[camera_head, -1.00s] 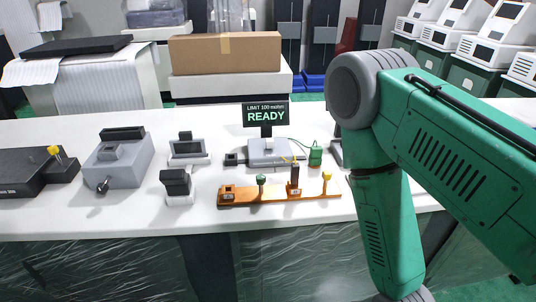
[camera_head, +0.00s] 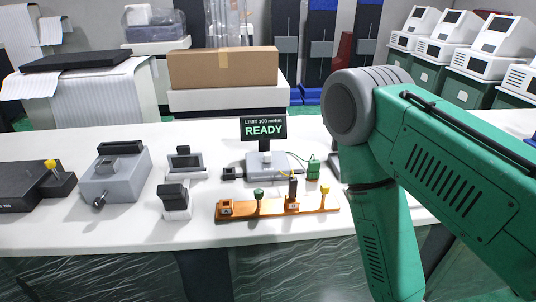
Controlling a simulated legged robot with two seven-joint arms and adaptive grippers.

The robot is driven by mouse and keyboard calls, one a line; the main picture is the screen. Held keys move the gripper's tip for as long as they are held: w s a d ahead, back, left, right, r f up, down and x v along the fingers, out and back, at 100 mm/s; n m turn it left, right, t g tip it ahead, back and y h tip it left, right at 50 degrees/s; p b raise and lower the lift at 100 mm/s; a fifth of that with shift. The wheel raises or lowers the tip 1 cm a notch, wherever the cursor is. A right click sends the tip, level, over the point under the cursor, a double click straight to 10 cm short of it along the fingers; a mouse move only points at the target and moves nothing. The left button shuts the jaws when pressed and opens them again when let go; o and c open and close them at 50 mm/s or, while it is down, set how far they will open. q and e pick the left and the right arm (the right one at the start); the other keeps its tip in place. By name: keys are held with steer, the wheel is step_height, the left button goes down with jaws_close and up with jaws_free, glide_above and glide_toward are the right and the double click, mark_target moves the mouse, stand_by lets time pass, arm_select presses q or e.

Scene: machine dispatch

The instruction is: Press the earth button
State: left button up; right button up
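A grey tester (camera_head: 268,163) stands on the white bench, with a black display (camera_head: 263,128) above it reading "LIMIT 100 mohm" and "READY". A small black box (camera_head: 231,173) sits at its left, and a green clip or block (camera_head: 313,168) with a green wire at its right. No button labelled earth can be read at this size. An orange board (camera_head: 277,207) in front carries several small fittings with green, black and yellow tops. My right arm fills the right side, its green links bending down out of the frame. Neither gripper is in view.
A grey machine (camera_head: 115,178), a dark box with a yellow knob (camera_head: 28,196) and two small display units (camera_head: 185,162) (camera_head: 174,199) stand on the bench's left half. A cardboard box (camera_head: 223,67) is behind. The bench's front strip (camera_head: 120,235) is clear.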

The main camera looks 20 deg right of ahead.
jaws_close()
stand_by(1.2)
